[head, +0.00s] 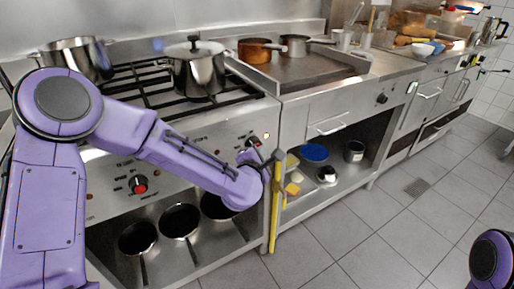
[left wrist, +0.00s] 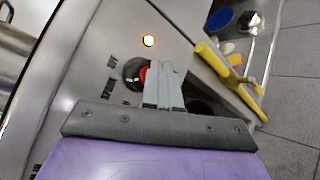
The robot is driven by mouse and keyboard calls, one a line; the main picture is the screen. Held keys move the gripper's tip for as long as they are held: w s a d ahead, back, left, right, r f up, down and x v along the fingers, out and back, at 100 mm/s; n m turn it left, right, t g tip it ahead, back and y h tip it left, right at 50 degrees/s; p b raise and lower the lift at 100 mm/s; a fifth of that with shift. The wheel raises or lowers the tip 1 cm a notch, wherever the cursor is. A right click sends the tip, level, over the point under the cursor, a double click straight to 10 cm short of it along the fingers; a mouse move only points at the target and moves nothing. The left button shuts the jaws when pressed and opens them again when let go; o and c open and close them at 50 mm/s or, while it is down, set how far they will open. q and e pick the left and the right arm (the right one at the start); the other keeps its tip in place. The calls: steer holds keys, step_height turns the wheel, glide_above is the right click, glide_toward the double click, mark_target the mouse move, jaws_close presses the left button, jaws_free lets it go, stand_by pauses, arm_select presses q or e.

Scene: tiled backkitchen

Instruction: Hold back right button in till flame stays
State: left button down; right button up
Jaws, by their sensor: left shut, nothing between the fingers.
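The stove front (head: 180,150) carries a row of knobs. The right-end knob (head: 253,143) is dark with a red button in its centre, and it shows larger in the left wrist view (left wrist: 132,74). My left gripper (head: 266,160) is shut and empty at this knob. In the left wrist view its fingertips (left wrist: 161,68) overlap the right side of the red button. I cannot tell whether they touch or press it. A small light (left wrist: 149,40) glows above the knob. No flame is visible under the lidded pot (head: 198,72). My right gripper is out of view.
Another red-centred knob (head: 139,185) is at the left of the panel. A yellow bar (left wrist: 215,62) stands close right of my left gripper. An open shelf with a blue bowl (head: 314,153) lies to the right. The tiled floor (head: 390,220) in front is clear.

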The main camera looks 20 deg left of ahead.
arm_select(q)
steer(key=shift+s+d, duration=0.45)
steer(key=shift+d, duration=0.15)
steer(key=s+d, duration=0.1)
steer(key=d, duration=0.1)
steer(key=s+d, duration=0.2)
stand_by(0.6)
